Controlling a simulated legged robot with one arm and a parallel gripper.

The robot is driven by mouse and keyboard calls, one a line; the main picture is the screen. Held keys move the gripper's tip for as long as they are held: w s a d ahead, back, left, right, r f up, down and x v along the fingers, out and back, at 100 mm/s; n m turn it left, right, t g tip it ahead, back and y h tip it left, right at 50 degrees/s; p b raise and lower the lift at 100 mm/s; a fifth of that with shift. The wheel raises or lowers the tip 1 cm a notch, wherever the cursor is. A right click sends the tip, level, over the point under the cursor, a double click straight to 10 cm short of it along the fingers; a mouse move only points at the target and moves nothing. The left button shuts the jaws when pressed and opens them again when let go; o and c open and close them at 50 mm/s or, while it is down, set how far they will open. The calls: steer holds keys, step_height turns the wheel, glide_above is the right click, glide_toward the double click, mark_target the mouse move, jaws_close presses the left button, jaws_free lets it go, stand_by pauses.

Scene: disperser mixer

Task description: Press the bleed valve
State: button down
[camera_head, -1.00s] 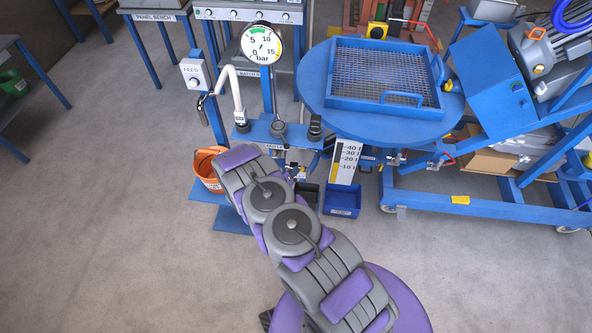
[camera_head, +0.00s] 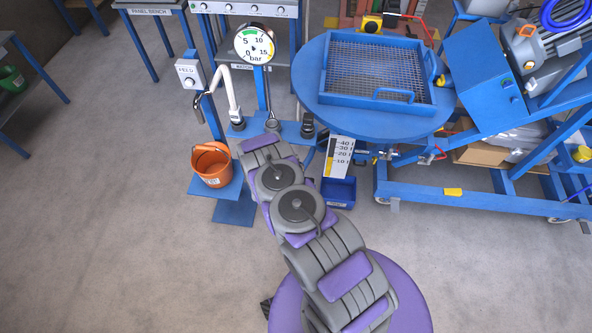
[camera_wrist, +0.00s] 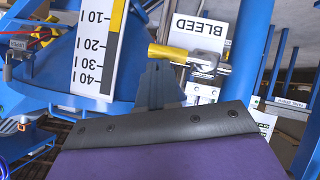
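The bleed valve (camera_wrist: 205,58) shows in the wrist view as a metal body with a yellow lever (camera_wrist: 168,53), next to a white BLEED label (camera_wrist: 203,30). In the head view my arm hides it. My gripper (camera_wrist: 158,66) shows in the wrist view as a grey wedge of fingers with no gap between them and nothing held. The fingertips appear just beside the yellow lever in the picture; I cannot tell whether they touch. My gripper is not clearly visible in the head view.
A pressure gauge (camera_head: 254,44), FEED box (camera_head: 188,76) and white curved pipe (camera_head: 229,90) stand behind my arm. An orange bucket (camera_head: 212,166) is at the left, and a blue bin (camera_head: 338,191) at the right. A scale board (camera_wrist: 97,45) stands beside the valve.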

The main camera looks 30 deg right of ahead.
steer(key=shift+s+f, duration=0.2)
stand_by(0.5)
steer(key=s+a+r+p, duration=0.2)
steer(key=s+a+r, duration=0.3)
steer(key=s+r, duration=0.2)
step_height(320, 180, up, 2)
steer(key=shift+s+r+p, duration=0.2)
steer(key=shift+r+p, duration=0.05)
steer(key=shift+p, duration=0.05)
steer(key=shift+a, duration=0.2)
steer(key=shift+d, duration=0.15)
